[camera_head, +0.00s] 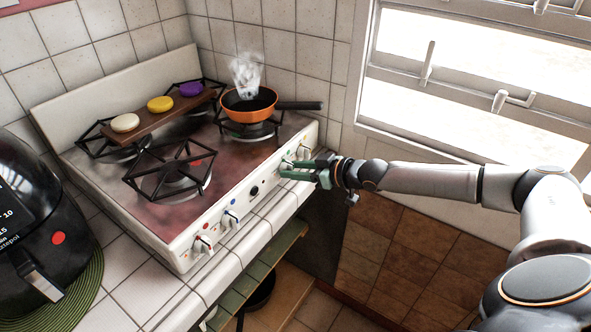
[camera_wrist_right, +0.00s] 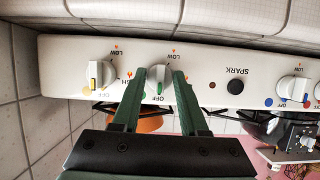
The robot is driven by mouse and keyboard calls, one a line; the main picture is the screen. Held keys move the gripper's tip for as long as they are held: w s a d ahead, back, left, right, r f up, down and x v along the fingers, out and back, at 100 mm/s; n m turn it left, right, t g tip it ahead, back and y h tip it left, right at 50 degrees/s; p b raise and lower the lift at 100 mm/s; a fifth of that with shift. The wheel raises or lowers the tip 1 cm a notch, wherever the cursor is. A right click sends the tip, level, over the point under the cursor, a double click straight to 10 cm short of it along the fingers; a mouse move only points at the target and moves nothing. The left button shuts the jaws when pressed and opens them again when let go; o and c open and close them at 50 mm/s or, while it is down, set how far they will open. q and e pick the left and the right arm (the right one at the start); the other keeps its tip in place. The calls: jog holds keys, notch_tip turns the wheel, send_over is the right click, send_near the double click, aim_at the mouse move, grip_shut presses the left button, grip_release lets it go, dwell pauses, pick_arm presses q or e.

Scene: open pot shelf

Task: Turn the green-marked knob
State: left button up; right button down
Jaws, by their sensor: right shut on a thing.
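The green-marked knob (camera_wrist_right: 158,74) is white with a green line, on the white front panel of the stove. In the right wrist view, which shows the panel upside down, its green line points toward the OFF label. My right gripper (camera_wrist_right: 159,76) has its two green fingers on either side of this knob and is shut on it. In the head view my right gripper (camera_head: 285,171) reaches the panel from the right, and its fingers largely hide the knob. My left gripper is not in view.
A yellow-marked knob (camera_wrist_right: 100,75) sits beside the held one. A black spark button (camera_head: 254,191), a blue-marked knob (camera_head: 231,216) and a red-marked knob (camera_head: 202,244) follow along the panel. A steaming orange pan (camera_head: 248,107) stands on the back right burner, its handle pointing right.

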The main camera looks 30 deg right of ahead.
jog(key=shift+r, duration=0.1)
jog(key=shift+c, duration=2.2)
grip_release()
jog(key=shift+w, duration=0.1)
jog(key=shift+s+d+r+p, duration=0.15)
jog(key=shift+s+p, duration=0.3)
jog(key=shift+p, duration=0.05)
jog(key=p+v, duration=0.2)
jog(key=v, duration=0.1)
jog(key=shift+s+d, duration=0.15)
jog(key=shift+s, duration=0.15)
send_near(293, 169)
jog(key=shift+v, duration=1.5)
